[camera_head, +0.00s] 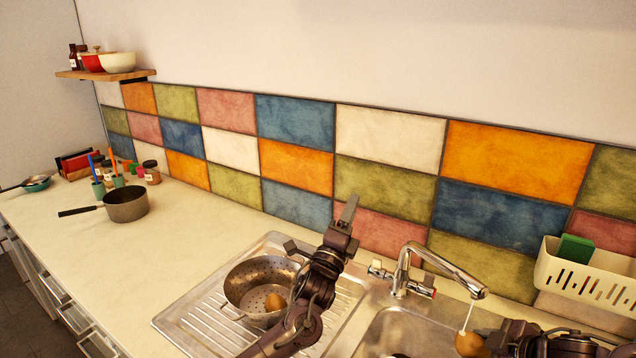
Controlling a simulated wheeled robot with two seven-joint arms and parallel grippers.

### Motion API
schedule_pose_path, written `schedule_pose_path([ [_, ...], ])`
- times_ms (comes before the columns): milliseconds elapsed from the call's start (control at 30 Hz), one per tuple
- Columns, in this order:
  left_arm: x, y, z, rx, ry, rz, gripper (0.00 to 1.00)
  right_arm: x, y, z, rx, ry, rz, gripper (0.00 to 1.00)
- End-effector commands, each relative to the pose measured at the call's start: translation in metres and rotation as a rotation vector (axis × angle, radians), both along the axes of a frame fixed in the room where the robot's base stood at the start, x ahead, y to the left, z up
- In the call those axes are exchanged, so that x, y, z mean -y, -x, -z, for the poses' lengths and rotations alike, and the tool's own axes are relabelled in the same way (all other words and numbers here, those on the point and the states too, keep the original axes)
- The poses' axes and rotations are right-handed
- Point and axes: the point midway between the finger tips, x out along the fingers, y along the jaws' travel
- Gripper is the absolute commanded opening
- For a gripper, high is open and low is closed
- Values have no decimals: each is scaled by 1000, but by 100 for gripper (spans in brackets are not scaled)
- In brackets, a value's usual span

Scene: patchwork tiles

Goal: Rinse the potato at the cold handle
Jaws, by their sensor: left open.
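A brown potato (469,344) is under the spout of the chrome faucet (404,266), at the end of my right gripper (490,343), which appears shut on it. A thin pale stream of water runs from the spout onto the potato. The faucet has a left handle with a blue mark (378,270), the cold handle, and a right handle with a red mark (428,290). My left gripper (322,224) is open and empty, above the drainboard and to the left of the cold handle, apart from it.
A metal colander (247,287) with another potato (275,302) stands on the drainboard (190,318), partly behind my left arm. The sink basin (385,335) is in front of the faucet. A white caddy (585,279) with a green sponge (575,249) is at right. A saucepan (127,205) stands at left; counter between is clear.

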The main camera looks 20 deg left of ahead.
Motion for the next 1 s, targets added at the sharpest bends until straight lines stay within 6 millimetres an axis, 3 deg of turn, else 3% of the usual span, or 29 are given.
schedule_pose_path([
  [200,-26,8,-35,88,280,103,45,0,0,0,1,-1,0,21],
  [500,-57,20,-67,196,552,234,45,0,0,0,1,-1,0,21],
  [1000,-67,24,-75,227,623,275,45,0,0,0,1,-1,0,21],
])
